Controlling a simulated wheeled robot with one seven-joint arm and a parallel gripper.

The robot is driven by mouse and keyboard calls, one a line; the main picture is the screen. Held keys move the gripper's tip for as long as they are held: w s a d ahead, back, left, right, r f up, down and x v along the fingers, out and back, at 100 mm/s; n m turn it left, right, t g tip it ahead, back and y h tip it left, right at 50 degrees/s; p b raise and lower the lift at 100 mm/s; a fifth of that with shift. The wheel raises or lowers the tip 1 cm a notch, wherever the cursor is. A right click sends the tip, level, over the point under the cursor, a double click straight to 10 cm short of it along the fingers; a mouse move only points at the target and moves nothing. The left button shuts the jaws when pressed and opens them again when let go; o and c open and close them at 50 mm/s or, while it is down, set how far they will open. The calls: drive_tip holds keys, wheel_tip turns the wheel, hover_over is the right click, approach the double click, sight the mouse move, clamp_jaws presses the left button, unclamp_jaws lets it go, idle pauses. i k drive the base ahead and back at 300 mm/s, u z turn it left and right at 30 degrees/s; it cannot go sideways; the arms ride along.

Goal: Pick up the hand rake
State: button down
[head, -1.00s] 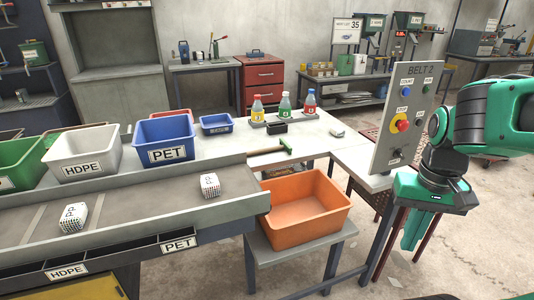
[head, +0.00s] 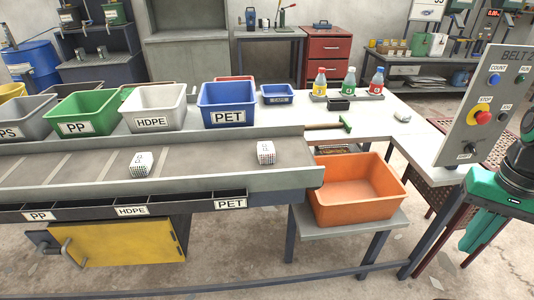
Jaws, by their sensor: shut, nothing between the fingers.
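The hand rake (head: 345,124) lies on the white table just past the right end of the conveyor. Its head is green and its light wooden handle points left, close to the conveyor's end wall. My gripper (head: 472,246) hangs at the right edge of the head view, pointing down beside the control panel. It is shut and empty, well to the right of the rake and apart from it.
An orange crate (head: 357,205) stands on a low stand in front of the rake. Three bottles (head: 349,82) and a small black box (head: 339,104) stand behind the rake; a pale lump (head: 402,116) lies right.

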sight(344, 122)
drive_tip(key=z, duration=0.25)
drive_tip(key=i, duration=1.15)
drive_tip(key=u, duration=0.4)
